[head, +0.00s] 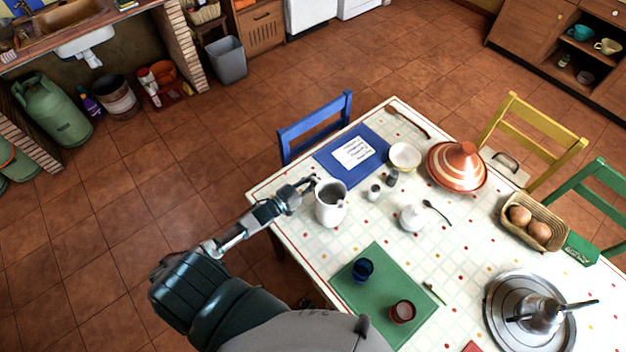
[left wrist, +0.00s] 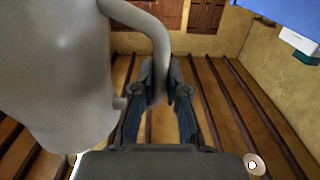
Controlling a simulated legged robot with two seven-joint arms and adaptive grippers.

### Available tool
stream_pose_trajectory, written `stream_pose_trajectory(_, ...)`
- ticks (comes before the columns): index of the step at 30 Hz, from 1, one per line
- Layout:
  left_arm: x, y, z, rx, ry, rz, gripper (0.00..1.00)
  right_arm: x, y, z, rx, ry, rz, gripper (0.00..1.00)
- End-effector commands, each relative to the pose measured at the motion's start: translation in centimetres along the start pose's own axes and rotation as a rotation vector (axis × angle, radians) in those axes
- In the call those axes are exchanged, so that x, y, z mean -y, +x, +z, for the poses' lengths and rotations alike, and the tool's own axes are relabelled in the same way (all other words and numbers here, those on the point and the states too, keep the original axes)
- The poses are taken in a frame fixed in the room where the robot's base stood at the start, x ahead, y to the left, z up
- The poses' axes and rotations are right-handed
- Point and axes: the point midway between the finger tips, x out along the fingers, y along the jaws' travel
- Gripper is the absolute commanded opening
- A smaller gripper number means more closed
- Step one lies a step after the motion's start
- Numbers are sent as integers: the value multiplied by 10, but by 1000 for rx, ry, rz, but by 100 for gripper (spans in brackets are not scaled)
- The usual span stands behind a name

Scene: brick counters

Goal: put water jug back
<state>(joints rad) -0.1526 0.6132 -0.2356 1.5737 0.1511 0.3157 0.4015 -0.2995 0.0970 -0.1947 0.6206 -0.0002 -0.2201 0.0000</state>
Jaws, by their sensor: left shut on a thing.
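The white water jug (head: 330,206) appears upright at the left part of the table, near its left edge. I cannot tell whether its base touches the cloth. My left gripper (head: 304,186) reaches in from the left and is shut on the jug's handle. In the left wrist view the jug's pale body (left wrist: 55,75) fills the left side, and its curved handle passes between the fingers (left wrist: 160,85). My right gripper is not in view.
The table (head: 455,240) holds a blue mat (head: 340,172), a white bowl (head: 404,156), an orange tagine (head: 457,168), small shakers, a white pot (head: 411,218), a green mat (head: 375,310) with two cups, a bread basket (head: 515,238) and a metal tray (head: 495,310). Chairs surround it.

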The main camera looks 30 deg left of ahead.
Motion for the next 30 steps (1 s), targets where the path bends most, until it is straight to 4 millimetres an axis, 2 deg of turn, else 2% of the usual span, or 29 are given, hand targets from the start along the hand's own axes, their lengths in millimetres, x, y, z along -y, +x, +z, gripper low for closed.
stream_pose_trajectory(2,2,1,-1,-9,-5,0,0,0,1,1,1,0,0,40)
stream_pose_trajectory(3,3,-1,2,-1,-1,0,20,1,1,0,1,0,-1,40)
stream_pose_trajectory(5,3,-1,2,-1,-1,0,35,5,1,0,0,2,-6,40)
stream_pose_trajectory(6,2,0,2,0,-1,0,38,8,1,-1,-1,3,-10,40)
stream_pose_trajectory(13,-2,1,1,3,3,-1,38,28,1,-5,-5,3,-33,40)
stream_pose_trajectory(23,-2,0,-1,2,3,-1,38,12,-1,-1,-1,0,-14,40)
stream_pose_trajectory(26,0,-13,1,3,1,-1,38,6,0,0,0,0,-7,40)
stream_pose_trajectory(30,1,-43,2,6,-1,0,38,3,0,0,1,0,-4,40)
